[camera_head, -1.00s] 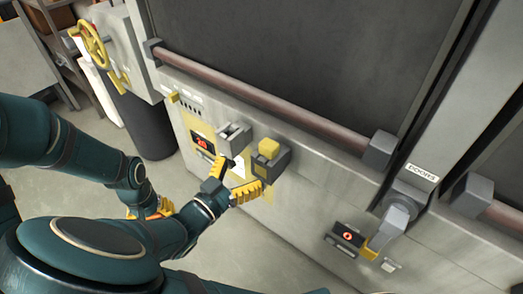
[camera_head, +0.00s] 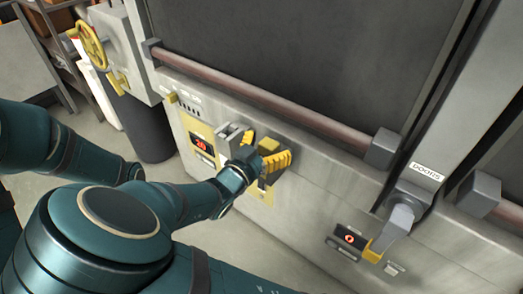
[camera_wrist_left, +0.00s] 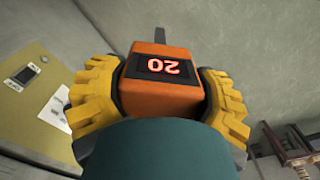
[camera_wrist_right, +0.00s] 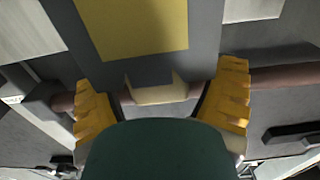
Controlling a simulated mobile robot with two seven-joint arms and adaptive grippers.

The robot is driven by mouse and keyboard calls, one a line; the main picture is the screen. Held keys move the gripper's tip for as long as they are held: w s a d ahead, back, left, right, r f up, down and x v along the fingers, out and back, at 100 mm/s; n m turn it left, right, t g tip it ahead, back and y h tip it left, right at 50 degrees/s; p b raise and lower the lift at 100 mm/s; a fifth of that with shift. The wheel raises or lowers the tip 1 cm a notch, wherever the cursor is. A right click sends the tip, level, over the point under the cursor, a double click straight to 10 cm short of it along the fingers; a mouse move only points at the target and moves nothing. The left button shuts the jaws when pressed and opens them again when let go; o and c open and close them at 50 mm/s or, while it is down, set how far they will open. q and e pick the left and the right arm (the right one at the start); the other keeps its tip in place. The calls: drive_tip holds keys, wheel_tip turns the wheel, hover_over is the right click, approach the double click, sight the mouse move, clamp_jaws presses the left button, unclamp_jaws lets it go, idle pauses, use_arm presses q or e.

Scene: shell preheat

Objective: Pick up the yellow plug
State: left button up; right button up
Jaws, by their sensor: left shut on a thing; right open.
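The yellow plug (camera_head: 269,145) sits on top of a grey socket block (camera_wrist_right: 205,40) on the oven's front panel. My right gripper (camera_head: 262,152) is at the plug, with its yellow fingers open on either side. In the right wrist view the plug (camera_wrist_right: 157,92) shows as a pale block between the fingers, with gaps at both sides. My left gripper (camera_wrist_left: 160,85) is shut on an orange device (camera_wrist_left: 165,85) whose display reads 20. The left gripper is hidden behind my own arm in the head view.
A reddish handrail (camera_head: 270,108) runs along the panel just beyond the plug. A grey switch (camera_head: 230,133) and a red display (camera_head: 200,143) are left of the socket. A grey lever (camera_head: 398,222) is at the right. A yellow handwheel (camera_head: 90,42) is at far left.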

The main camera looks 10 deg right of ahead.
drive_tip(key=c, duration=1.3)
use_arm(q)
drive_tip(key=shift+r, duration=0.1)
use_arm(e)
drive_tip(key=shift+r, duration=0.1)
